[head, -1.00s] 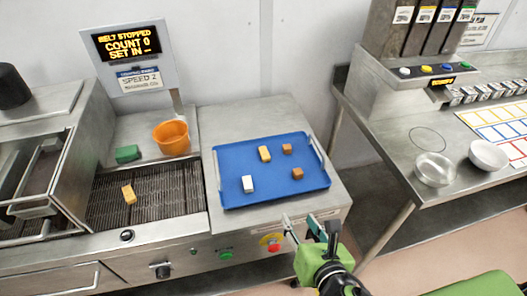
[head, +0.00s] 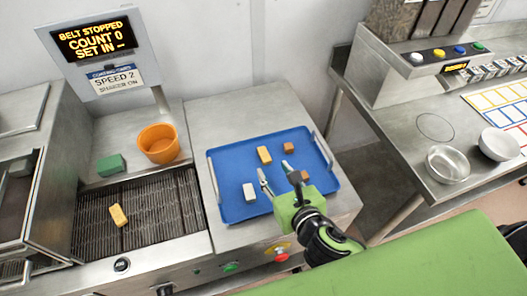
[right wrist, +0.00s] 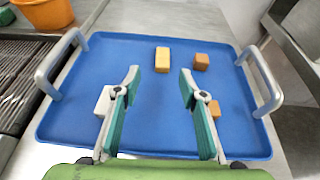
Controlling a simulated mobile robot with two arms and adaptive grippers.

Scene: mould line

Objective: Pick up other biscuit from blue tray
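The blue tray (head: 232,205) lies on the steel top beside the belt. On it are a yellow biscuit (head: 264,155), a white block (head: 249,191) and two brown blocks, one at the back (head: 289,147) and one partly hidden by my right gripper. In the right wrist view the yellow biscuit (right wrist: 162,60) lies ahead, between the lines of the fingers and beyond their tips. My right gripper (head: 275,172) is open and empty over the tray. Another yellow biscuit (head: 118,215) lies on the belt. My left gripper is not in view.
An orange tub (head: 158,143) and a green block (head: 110,165) stand behind the belt (head: 155,200). The tray has raised handles (right wrist: 62,65) at both sides.

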